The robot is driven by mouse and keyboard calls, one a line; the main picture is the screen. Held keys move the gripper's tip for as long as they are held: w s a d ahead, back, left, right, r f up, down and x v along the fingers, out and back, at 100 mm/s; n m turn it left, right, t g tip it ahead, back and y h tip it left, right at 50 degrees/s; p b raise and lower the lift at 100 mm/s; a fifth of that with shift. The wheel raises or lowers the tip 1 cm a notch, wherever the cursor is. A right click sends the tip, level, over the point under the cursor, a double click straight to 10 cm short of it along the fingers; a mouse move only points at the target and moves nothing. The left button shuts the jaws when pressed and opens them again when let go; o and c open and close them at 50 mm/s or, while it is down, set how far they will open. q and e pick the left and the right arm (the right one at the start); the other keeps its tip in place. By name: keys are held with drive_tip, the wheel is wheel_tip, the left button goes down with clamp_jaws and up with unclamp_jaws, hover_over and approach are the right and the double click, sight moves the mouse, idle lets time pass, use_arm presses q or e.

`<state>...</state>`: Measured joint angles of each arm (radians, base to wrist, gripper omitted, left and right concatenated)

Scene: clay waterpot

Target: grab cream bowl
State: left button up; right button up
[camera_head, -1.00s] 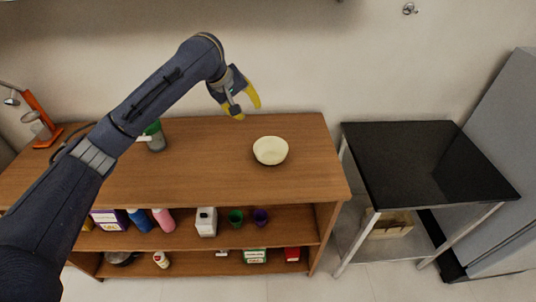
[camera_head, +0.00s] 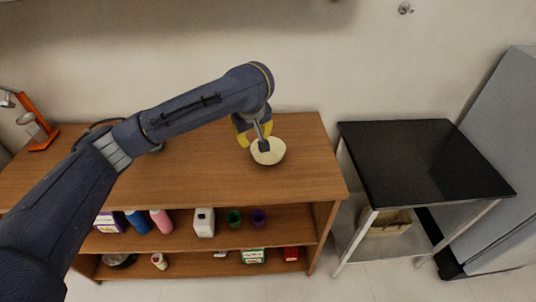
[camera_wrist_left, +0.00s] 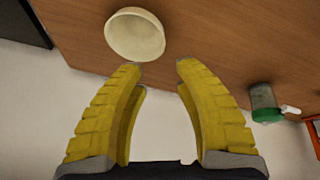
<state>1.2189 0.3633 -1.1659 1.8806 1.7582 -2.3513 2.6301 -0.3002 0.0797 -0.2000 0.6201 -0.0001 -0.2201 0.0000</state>
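The cream bowl (camera_head: 271,155) stands upright on the wooden shelf top toward its right end. In the left wrist view the bowl (camera_wrist_left: 135,35) is just beyond the fingertips, a little left of the middle between them. My right gripper is not in any view.
The wooden shelf top (camera_head: 200,185) is clear around the bowl. A green-lidded jar (camera_wrist_left: 263,103) shows at the right of the left wrist view. An orange lamp (camera_head: 40,128) stands at the left end. A black-topped table (camera_head: 425,160) is to the right, past a gap.

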use_arm(q)
drive_tip(key=shift+x, duration=6.8)
drive_tip(key=shift+a, duration=0.1)
drive_tip(key=shift+s, duration=0.1)
clamp_jaws()
